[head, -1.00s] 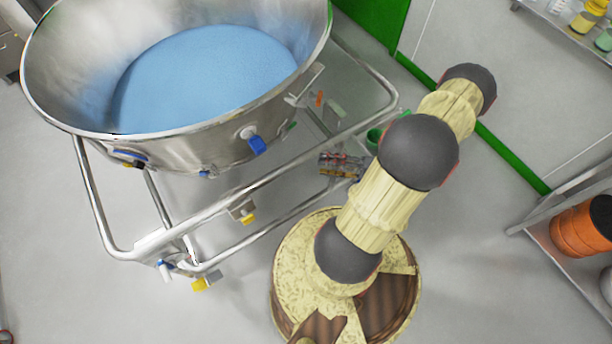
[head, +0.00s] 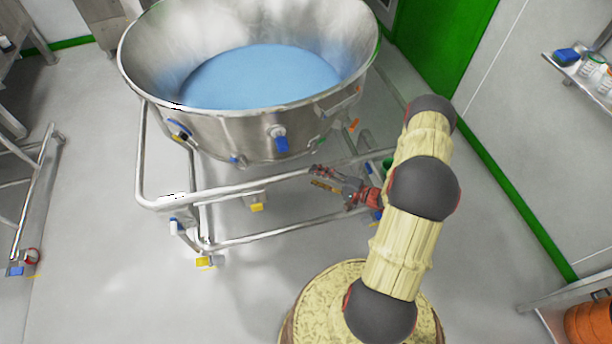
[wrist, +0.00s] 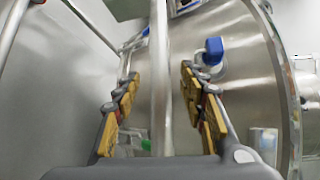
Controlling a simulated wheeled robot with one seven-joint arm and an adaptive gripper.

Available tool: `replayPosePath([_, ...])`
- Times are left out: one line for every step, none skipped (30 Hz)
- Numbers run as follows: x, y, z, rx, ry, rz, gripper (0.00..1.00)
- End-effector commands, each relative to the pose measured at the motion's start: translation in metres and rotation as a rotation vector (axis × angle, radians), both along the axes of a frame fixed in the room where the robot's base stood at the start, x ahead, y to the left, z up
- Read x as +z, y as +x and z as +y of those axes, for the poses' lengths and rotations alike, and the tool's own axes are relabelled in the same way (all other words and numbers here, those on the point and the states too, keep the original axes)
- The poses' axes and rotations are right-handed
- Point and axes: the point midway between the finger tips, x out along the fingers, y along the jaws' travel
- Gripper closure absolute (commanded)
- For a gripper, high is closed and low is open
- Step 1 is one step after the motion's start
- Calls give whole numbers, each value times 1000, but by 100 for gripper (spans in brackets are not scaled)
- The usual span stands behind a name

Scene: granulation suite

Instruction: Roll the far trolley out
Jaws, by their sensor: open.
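A trolley with a wide steel bowl (head: 215,130) of blue material (head: 265,78) stands ahead of me on a tubular frame (head: 140,160) with castors. My gripper (head: 316,178) is at the right part of its near side, by the upper rail. In the wrist view, a vertical-looking steel rail (wrist: 159,35) passes between the open, yellow-padded fingers (wrist: 160,80). Gaps show on both sides of the rail. The bowl wall, with a blue-capped fitting (wrist: 213,50), is behind the right finger. My arm hides part of the frame's right end.
Another tubular frame (head: 42,185) with a blue castor stands at the left. A green panel (head: 440,40) and wall are behind at the right. Shelving (head: 575,72) is at upper right, and an orange drum (head: 588,322) is at lower right. The floor at front left is clear.

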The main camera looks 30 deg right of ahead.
Motion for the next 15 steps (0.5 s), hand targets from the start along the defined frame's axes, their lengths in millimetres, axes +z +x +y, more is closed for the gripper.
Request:
replayPosePath([-2,6,4,3,0,-1,58])
replayPosePath([-3,10,7,5,0,-1,58])
replayPosePath([-4,15,10,4,0,-1,58])
replayPosePath([-5,19,12,5,0,-1,58])
replayPosePath([-6,23,15,5,0,-1,58])
replayPosePath([-7,29,18,4,0,-1,58])
replayPosePath([-7,32,20,5,1,0,58])
replayPosePath([-8,36,22,4,1,0,58])
replayPosePath([-8,41,24,3,1,0,58])
replayPosePath([-8,44,26,4,0,-1,58])
replayPosePath([-9,47,27,4,0,-1,58])
replayPosePath([-9,50,29,2,0,-1,58])
replayPosePath([-9,52,30,2,0,0,58])
replayPosePath([-9,53,31,2,0,0,58])
replayPosePath([-9,55,32,2,0,0,58])
